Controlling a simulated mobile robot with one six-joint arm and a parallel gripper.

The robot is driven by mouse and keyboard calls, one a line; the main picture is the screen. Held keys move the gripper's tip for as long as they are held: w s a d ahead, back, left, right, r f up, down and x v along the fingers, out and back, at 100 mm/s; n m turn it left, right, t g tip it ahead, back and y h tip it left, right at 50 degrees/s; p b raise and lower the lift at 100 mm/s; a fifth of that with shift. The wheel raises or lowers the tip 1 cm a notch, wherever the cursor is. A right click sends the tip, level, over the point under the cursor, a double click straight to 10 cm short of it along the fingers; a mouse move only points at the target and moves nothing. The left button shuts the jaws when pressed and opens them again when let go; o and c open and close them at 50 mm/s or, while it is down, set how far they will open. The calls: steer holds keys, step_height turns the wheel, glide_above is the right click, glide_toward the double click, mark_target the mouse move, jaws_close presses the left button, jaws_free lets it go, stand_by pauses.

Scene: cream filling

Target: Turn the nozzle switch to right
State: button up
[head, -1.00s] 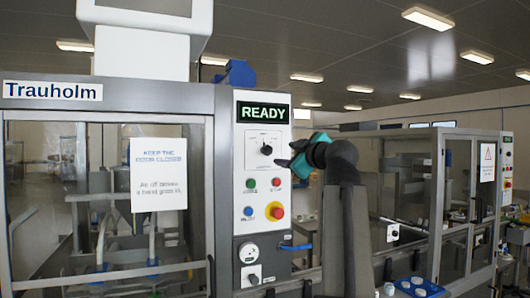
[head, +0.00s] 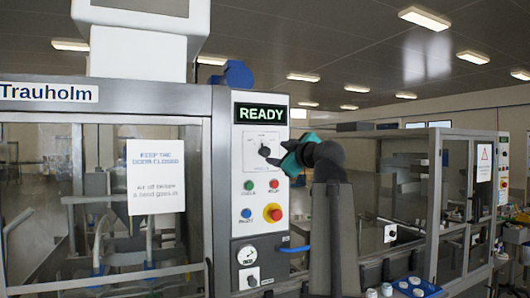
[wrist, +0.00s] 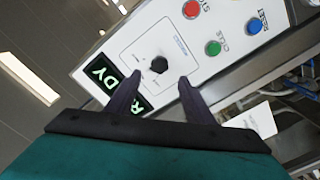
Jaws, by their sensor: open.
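The nozzle switch (head: 264,150) is a black rotary knob on a white square plate, below the green READY display on the machine's control panel. It also shows in the wrist view (wrist: 158,64), just beyond and between my fingertips. I cannot clearly tell which way its pointer faces. My gripper (head: 272,154), teal with dark fingers, is at the right of the knob, close in front of the plate. In the wrist view my gripper (wrist: 160,80) is open and empty, one finger toward each side of the knob. I see no clear contact.
Below the knob are a green button (head: 248,185), a red button (head: 273,184), a blue button (head: 246,213) and a red emergency stop (head: 273,213). A gauge (head: 247,255) is lower down. A glass door with a paper notice (head: 156,176) stands at left.

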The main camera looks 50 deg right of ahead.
mark_target(266, 153)
steer(key=p+x, duration=0.3)
steer(key=x, duration=0.8)
steer(key=shift+w+r, duration=0.1)
steer(key=shift+w, duration=0.05)
steer(key=shift+c, duration=0.2)
steer(key=c, duration=1)
